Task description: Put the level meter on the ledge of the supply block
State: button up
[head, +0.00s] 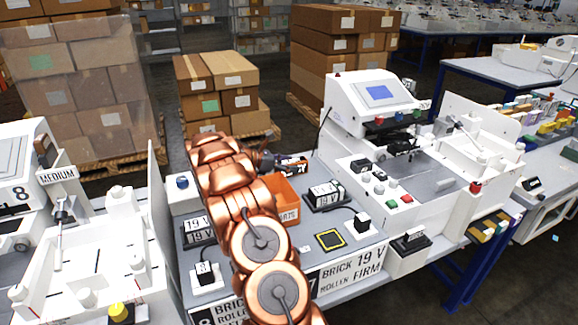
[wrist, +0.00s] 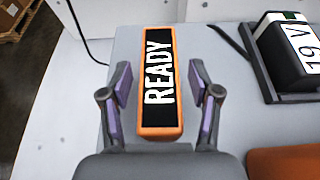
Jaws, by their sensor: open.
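An orange bar with a black face reading "READY" (wrist: 160,88) lies on the grey bench top, between the fingers of my gripper (wrist: 160,80). The fingers are open, with a gap on each side of the bar. I cannot tell for sure whether this bar is the level meter. In the head view the bar (head: 292,164) shows just right of my gripper (head: 270,163), partly hidden. A black-and-white block marked "19 V" (wrist: 290,45) stands in a dark tray to the right; it may be the supply block. It also shows in the head view (head: 325,190).
An orange bin (head: 287,198) stands right beside my arm; its edge shows in the wrist view (wrist: 285,163). Another "19 V" block (head: 198,232) is left of my arm. A white machine with a screen (head: 372,97) stands to the right. A black-and-yellow square (head: 330,240) lies in front.

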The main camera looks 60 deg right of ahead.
jog(key=b+v, duration=0.3)
jog(key=v, duration=0.9)
dwell(0.3)
